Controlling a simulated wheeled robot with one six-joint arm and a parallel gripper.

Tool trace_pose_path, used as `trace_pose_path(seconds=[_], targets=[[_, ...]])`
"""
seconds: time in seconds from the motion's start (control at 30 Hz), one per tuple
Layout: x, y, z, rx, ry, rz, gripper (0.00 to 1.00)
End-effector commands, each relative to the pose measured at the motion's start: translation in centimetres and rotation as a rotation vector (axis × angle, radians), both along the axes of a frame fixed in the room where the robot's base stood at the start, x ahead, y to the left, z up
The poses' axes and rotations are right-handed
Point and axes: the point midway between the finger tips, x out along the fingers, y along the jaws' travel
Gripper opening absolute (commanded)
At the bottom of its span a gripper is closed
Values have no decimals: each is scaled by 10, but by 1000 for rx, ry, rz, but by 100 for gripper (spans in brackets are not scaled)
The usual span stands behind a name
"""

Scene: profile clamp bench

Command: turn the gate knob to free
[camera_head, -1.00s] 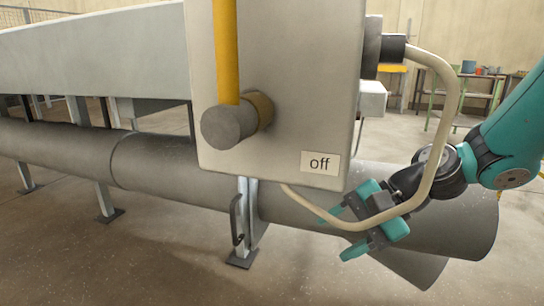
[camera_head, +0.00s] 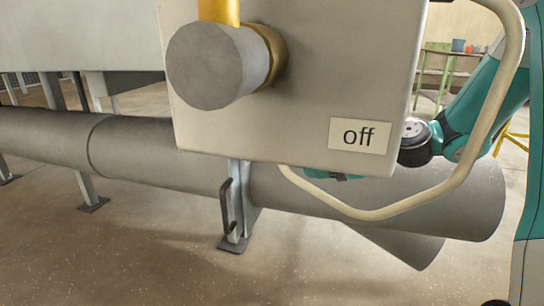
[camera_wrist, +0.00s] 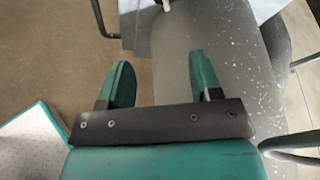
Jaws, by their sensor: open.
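A round grey knob (camera_head: 218,66) with a brass collar sits on the front of a pale box (camera_head: 300,120). A yellow bar (camera_head: 219,10) rises from it. A label (camera_head: 360,135) on the box reads "off"; no "free" mark shows. I cannot tell whether this is the gate knob. My gripper is mostly hidden behind the box in the head view, below and to the right of the knob and apart from it. In the wrist view my gripper (camera_wrist: 163,80) has its two teal fingers spread, with nothing held between them.
A cream hose (camera_head: 455,185) loops around the box's right side, close to my arm. Large grey pipes (camera_head: 300,195) run below the box on a metal stand (camera_head: 236,205) with a dark handle. A green bench (camera_head: 440,75) stands far back right. Open floor lies in front.

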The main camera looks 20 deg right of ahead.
Motion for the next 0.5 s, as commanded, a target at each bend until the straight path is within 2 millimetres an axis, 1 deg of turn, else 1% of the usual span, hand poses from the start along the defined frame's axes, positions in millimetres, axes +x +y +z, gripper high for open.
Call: trace_pose_path(seconds=[0.03, 0.2, 0.4, 0.47, 0.5], targets=[[8, 11, -2, -2, -7, 10, 59], [36, 39, -2, -3, -5, 9, 59], [61, 63, -1, -1, -3, 5, 59], [66, 68, -1, -1, -3, 4, 59], [68, 69, -4, -1, -3, 4, 59]])
